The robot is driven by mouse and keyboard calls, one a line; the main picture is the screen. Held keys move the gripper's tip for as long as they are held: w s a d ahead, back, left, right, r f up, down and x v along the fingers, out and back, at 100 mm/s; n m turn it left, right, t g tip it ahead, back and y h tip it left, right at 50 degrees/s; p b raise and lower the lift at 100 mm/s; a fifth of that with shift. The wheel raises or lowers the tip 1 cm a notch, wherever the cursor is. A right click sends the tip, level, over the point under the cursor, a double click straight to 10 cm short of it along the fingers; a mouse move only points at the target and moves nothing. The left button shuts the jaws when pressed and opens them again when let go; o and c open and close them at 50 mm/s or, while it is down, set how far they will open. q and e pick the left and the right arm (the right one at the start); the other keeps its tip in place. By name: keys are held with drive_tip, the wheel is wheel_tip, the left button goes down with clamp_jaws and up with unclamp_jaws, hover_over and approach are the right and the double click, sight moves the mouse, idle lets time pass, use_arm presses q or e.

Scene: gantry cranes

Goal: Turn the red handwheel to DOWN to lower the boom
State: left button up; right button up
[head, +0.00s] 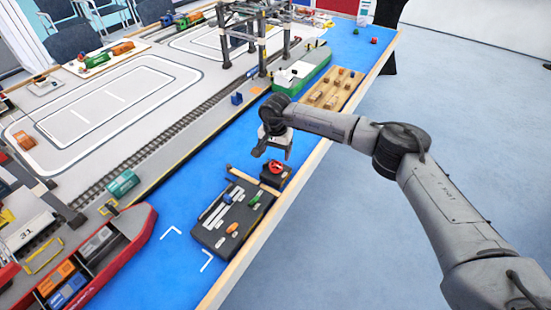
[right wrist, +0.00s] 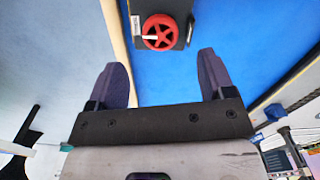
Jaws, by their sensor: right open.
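The red handwheel (head: 276,167) sits on a small dark box at the near edge of the blue table strip. In the right wrist view the red handwheel (right wrist: 159,32) shows with its spokes and a white mark, ahead of my fingers. A white label with unreadable text lies beside it on the dark box (right wrist: 184,9). My right gripper (head: 272,152) is just above the handwheel in the head view. In the right wrist view my right gripper (right wrist: 163,80) has its two fingers wide apart with nothing between them. The boom cannot be made out for certain. My left gripper is not in view.
A dark control panel (head: 215,238) with coloured sliders lies beside the box. A red ship (head: 125,245) and a green ship (head: 309,70) stand on the blue strip. A wooden tray (head: 326,97) with small blocks lies behind my gripper. A gantry crane (head: 225,48) stands at the back.

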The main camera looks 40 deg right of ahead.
sight(275, 166)
wheel_tip(275, 166, up, 7)
drive_tip(key=p, duration=0.1)
idle(0.7)
idle(0.8)
idle(0.7)
idle(0.7)
idle(0.7)
idle(0.3)
